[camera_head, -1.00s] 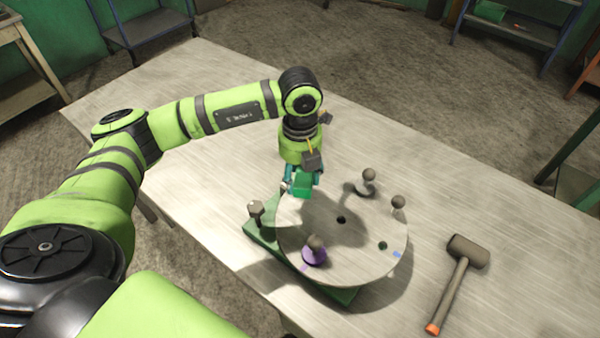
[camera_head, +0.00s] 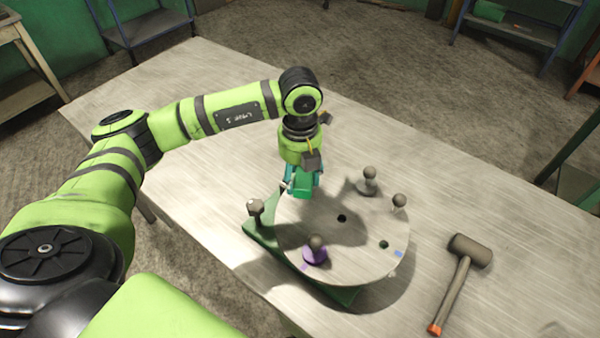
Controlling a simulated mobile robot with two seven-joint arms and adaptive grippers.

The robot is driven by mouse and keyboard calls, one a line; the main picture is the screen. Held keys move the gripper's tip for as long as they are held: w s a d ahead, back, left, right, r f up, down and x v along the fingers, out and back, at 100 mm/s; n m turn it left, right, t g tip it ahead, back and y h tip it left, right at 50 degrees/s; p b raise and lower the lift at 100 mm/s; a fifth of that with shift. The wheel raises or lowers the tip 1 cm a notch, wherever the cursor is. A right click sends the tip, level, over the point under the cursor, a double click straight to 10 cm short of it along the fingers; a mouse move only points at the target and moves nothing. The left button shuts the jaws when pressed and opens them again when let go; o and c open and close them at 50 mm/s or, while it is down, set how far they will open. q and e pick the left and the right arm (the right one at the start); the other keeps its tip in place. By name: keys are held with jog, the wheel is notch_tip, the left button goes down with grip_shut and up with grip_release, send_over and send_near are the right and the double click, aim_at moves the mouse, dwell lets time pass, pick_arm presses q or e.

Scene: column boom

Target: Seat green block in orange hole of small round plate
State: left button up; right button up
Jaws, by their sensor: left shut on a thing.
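My left gripper (camera_head: 302,182) is shut on the green block (camera_head: 303,186) and points down over the far left part of the small round plate (camera_head: 352,262). I cannot tell whether the block touches the plate. The plate is pale grey and lies on a green base (camera_head: 262,236). An open dark hole (camera_head: 341,218) shows near its middle, and another (camera_head: 384,244) sits at the right beside a blue mark (camera_head: 398,253). No orange hole shows; the gripper and block cover part of the plate. My right gripper is not in view.
A purple block with a knob (camera_head: 315,252) sits at the plate's near side. A grey knob (camera_head: 255,208) stands on the base's left corner. A mallet (camera_head: 461,270) lies right; the table behind is clear.

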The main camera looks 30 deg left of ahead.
aim_at(300, 175)
pick_arm(q)
jog(key=shift+f+b, duration=1.6)
jog(key=shift+f, duration=0.25)
jog(key=o, duration=0.9)
jog(key=shift+r, duration=0.1)
jog(key=shift+r+p, duration=2.35)
jog(key=shift+r, duration=1.25)
